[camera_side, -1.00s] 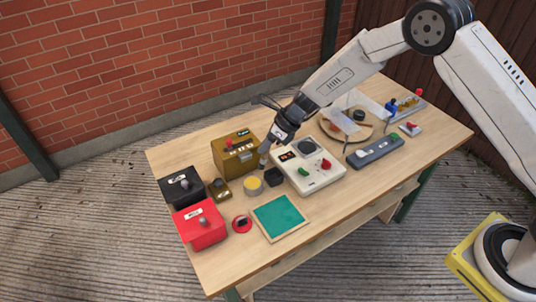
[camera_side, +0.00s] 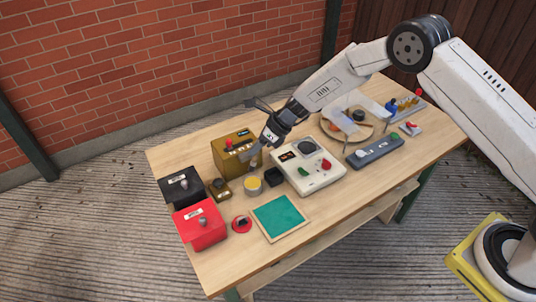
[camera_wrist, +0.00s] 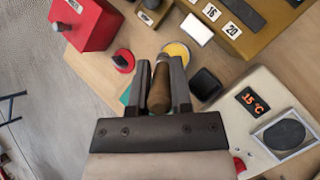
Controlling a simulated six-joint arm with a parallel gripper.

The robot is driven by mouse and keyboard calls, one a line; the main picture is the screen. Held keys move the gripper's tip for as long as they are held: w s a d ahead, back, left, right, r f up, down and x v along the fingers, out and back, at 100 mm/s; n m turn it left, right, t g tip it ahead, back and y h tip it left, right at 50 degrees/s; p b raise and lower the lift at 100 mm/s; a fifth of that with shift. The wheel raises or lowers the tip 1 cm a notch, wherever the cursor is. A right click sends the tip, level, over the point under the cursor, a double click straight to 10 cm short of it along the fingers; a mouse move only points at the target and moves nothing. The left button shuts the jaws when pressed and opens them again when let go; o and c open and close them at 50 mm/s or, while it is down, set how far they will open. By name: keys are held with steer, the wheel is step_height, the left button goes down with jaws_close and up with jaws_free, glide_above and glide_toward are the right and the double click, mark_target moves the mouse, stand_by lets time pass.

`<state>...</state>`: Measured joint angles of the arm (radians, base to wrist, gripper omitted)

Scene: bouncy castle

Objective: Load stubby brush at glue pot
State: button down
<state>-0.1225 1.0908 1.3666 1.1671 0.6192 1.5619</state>
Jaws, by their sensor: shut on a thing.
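My gripper (camera_wrist: 160,80) is shut on the brown handle of the stubby brush (camera_wrist: 160,90). In the side view my gripper (camera_side: 259,147) hangs over the middle of the table, in front of the brass box, with the greyish brush end (camera_side: 251,157) below it. The glue pot (camera_side: 253,188), round with a yellow top, stands just below and in front of the brush. It also shows beyond my fingertips in the wrist view (camera_wrist: 178,50). The brush appears above the pot, apart from it. The brush tip is hidden in the wrist view.
A dark cup (camera_side: 274,176) stands right of the pot, beside the cream control panel (camera_side: 320,181). The brass box (camera_side: 225,160) stands behind. Black (camera_side: 173,191) and red (camera_side: 190,235) boxes are at left. A green mat (camera_side: 280,217) lies in front.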

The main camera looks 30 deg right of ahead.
mark_target(257, 157)
steer(key=shift+f, duration=2.2)
steer(key=shift+f, duration=0.65)
stand_by(0.5)
steer(key=shift+r, duration=3.55)
steer(key=shift+r, duration=0.1)
steer(key=shift+d+r, duration=0.35)
steer(key=shift+r, duration=0.15)
steer(key=s+d+r+m+t+h, duration=0.2)
steer(key=s+d+r+m, duration=0.2)
steer(key=r, duration=0.7)
steer(key=s+d+r+m+t+h, duration=0.2)
steer(key=s+d+r+m, duration=0.3)
steer(key=s+d+r, duration=0.3)
steer(key=d+r, duration=0.2)
steer(key=d, duration=0.2)
steer(key=shift+s+r+m+h, duration=0.15)
steer(key=shift+r+m+h, duration=0.15)
steer(key=shift+r+h, duration=0.1)
